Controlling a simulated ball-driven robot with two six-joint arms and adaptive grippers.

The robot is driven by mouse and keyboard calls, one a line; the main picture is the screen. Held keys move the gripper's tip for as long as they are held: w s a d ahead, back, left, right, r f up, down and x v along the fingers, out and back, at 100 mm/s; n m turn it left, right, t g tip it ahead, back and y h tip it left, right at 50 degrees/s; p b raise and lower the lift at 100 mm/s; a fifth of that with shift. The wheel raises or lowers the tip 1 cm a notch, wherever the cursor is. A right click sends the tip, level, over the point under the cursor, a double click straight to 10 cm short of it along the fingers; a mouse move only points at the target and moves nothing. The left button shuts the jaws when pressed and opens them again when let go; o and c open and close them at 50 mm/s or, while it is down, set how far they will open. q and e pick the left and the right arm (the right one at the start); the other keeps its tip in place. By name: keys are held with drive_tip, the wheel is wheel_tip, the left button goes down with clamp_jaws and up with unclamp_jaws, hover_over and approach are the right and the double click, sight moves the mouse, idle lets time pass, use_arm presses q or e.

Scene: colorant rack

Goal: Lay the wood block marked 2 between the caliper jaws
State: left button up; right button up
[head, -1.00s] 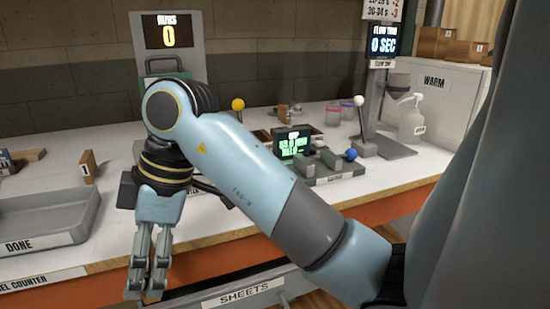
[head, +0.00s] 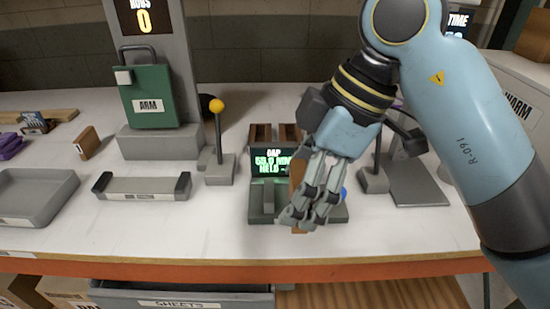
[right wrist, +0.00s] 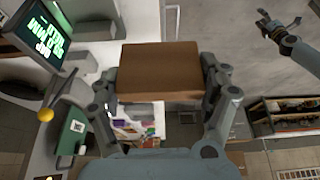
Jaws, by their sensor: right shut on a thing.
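My right gripper (head: 312,215) is shut on a brown wood block (right wrist: 160,70). The fingers hide most of the block in the head view, where a strip (head: 297,172) shows; no number is visible. The gripper points down over the right part of the grey caliper (head: 262,213). A grey jaw shows left of the fingers; the other is mostly hidden. I cannot tell whether the block is between the jaws or above them.
A blue knob (head: 344,194) is right of the fingers. A yellow-knobbed lever (head: 217,130) and a grey tray with black ends (head: 143,188) stand left. A block marked 1 (head: 87,143) is farther left. The table's front edge (head: 200,266) is clear.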

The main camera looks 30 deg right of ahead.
sight(295, 181)
drive_tip(key=shift+w+r, duration=0.2)
drive_tip(key=shift+w, duration=0.15)
drive_tip(key=w+d+f+b, duration=0.1)
drive_tip(key=w+f+b, duration=0.1)
drive_tip(key=b, duration=0.1)
drive_tip(key=shift+d+b, duration=0.15)
drive_tip(key=shift+b, duration=0.15)
drive_tip(key=w+d+f, duration=0.1)
drive_tip(key=w, duration=0.1)
drive_tip(key=w+d+f, duration=0.1)
drive_tip(key=w, duration=0.1)
drive_tip(key=w+d+f, duration=0.1)
drive_tip(key=w+f, duration=0.1)
drive_tip(key=shift+w+d, duration=0.2)
drive_tip(key=shift+d, duration=0.2)
drive_tip(key=shift+w+d+f+p, duration=0.3)
drive_tip(key=shift+w, duration=0.15)
drive_tip(key=shift+f, duration=0.35)
wheel_tip(295, 181, down, 3)
drive_tip(key=shift+r, duration=0.2)
drive_tip(key=shift+f, duration=0.35)
use_arm(q)
drive_tip(key=shift+g, duration=0.3)
drive_tip(key=s+f, duration=0.2)
drive_tip(key=s, duration=0.1)
drive_tip(key=shift+a+f, duration=0.1)
drive_tip(key=shift+f, duration=0.25)
use_arm(e)
drive_tip(key=shift+f, duration=0.15)
